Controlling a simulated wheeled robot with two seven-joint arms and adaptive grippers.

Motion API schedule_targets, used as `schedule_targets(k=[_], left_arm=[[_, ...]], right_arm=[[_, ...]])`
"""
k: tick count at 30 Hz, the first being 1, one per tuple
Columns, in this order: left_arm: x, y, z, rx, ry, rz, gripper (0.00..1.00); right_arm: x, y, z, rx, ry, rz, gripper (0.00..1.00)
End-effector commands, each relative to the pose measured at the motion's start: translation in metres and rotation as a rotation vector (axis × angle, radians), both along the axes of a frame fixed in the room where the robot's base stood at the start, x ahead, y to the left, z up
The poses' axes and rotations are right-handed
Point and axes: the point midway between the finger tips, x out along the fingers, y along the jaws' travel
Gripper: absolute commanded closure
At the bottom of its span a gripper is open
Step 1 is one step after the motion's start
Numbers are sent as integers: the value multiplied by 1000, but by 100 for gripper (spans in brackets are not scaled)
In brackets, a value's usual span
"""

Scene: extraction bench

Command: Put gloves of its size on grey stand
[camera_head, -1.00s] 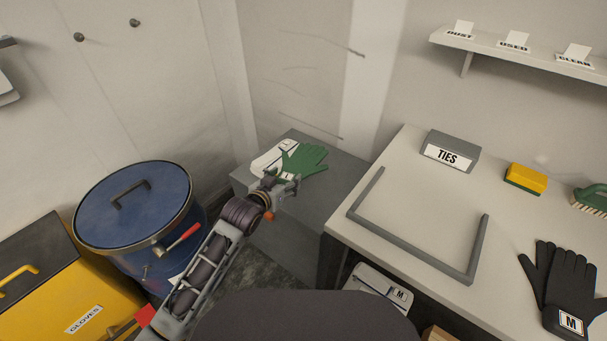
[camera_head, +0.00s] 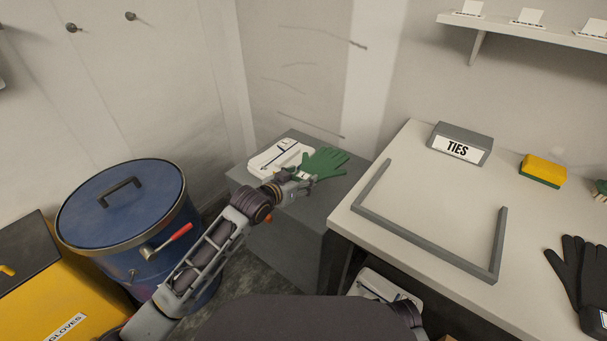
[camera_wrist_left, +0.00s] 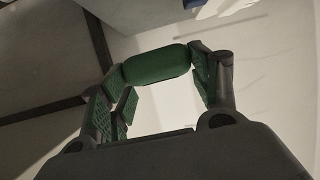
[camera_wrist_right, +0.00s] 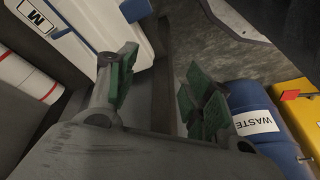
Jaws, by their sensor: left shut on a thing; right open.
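Green gloves (camera_head: 324,161) show over the top of the grey stand (camera_head: 340,203), at its right side; I cannot tell whether they touch it. My left gripper (camera_head: 301,181) is shut on the gloves at their cuff. In the left wrist view the green cuff (camera_wrist_left: 156,65) lies between the fingers. A white box (camera_head: 275,158) lies on the stand, left of the gloves; its label is unreadable. Dark gloves (camera_head: 586,280) lie on the table at right, cut by the picture edge. My right gripper (camera_wrist_right: 155,87) is open and empty in its wrist view.
A blue waste drum (camera_head: 130,205) and a yellow gloves bin (camera_head: 70,300) stand at left. A white box marked M (camera_wrist_right: 75,30) shows beside my right gripper. The table carries a grey frame (camera_head: 425,245), a TIES block (camera_head: 462,142) and a yellow sponge (camera_head: 543,169).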

Motion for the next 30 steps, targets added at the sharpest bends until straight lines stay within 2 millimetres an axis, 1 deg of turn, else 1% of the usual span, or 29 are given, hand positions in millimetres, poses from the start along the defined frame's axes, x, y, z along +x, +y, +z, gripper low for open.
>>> schedule_targets(k=[1, 9, 16, 21, 30], left_arm=[[2, -2, -6, 1, -1, -8, 63], [10, -11, -20, 8, 0, -48, 63], [15, -15, -27, 10, 1, -71, 63], [16, -17, -29, 11, 3, -80, 63], [16, -17, -28, 11, 3, -81, 63]], right_arm=[[0, 0, 2, 3, -5, 1, 49], [-3, 2, 30, 14, -21, 8, 49], [-7, 2, 50, 21, -31, 13, 49], [-9, 2, 57, 23, -34, 14, 49], [-9, 2, 58, 23, -34, 14, 49]])
